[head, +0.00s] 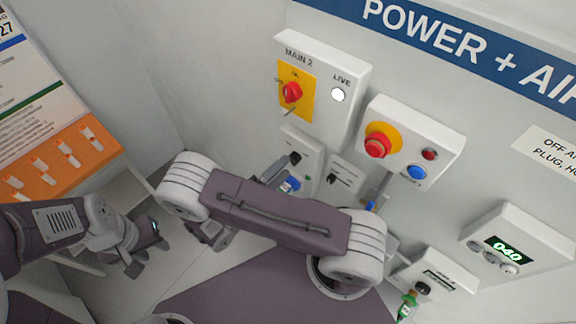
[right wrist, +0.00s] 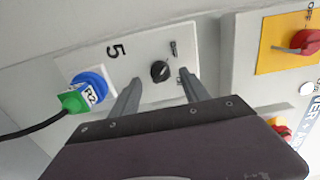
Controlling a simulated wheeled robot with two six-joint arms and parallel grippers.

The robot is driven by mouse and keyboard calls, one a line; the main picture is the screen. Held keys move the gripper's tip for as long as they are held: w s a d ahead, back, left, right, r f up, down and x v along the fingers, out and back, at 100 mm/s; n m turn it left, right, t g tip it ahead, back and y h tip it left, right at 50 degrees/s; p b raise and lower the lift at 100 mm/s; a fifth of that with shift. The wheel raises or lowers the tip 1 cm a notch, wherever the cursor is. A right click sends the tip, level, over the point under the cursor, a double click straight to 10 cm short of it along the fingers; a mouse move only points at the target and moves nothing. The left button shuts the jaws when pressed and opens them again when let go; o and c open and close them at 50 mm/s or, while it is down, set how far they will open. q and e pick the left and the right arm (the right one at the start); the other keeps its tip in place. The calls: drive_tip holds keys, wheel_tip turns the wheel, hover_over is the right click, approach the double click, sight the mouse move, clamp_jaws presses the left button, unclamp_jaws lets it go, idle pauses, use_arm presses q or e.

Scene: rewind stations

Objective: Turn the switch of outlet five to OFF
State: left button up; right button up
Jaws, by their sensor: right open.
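Outlet five is a pale plate (right wrist: 135,52) marked "5" in the right wrist view. It carries a small black switch knob (right wrist: 160,71) and a blue socket with a green plug (right wrist: 76,101) and black cable. The knob's setting is too small to read. My right gripper (right wrist: 160,77) is open, with its two fingers on either side of the knob in the picture; contact cannot be told. In the head view, the knob (head: 295,158) shows beside my right gripper's grey fingers, and my arm hides part of the plate. My left gripper (head: 145,252) is low at the left, away from the panel.
The MAIN 2 box (head: 345,64) with a red rotary switch is above the outlet. An emergency-stop box (head: 440,138) is to its right. Another outlet plate (head: 346,170) is close beside outlet five. A display box (head: 520,222) is at the right. An orange board (head: 55,160) stands at left.

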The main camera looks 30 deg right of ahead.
drive_tip(key=b+v, duration=0.1)
drive_tip(key=v, duration=0.5)
drive_tip(key=shift+b, duration=0.3)
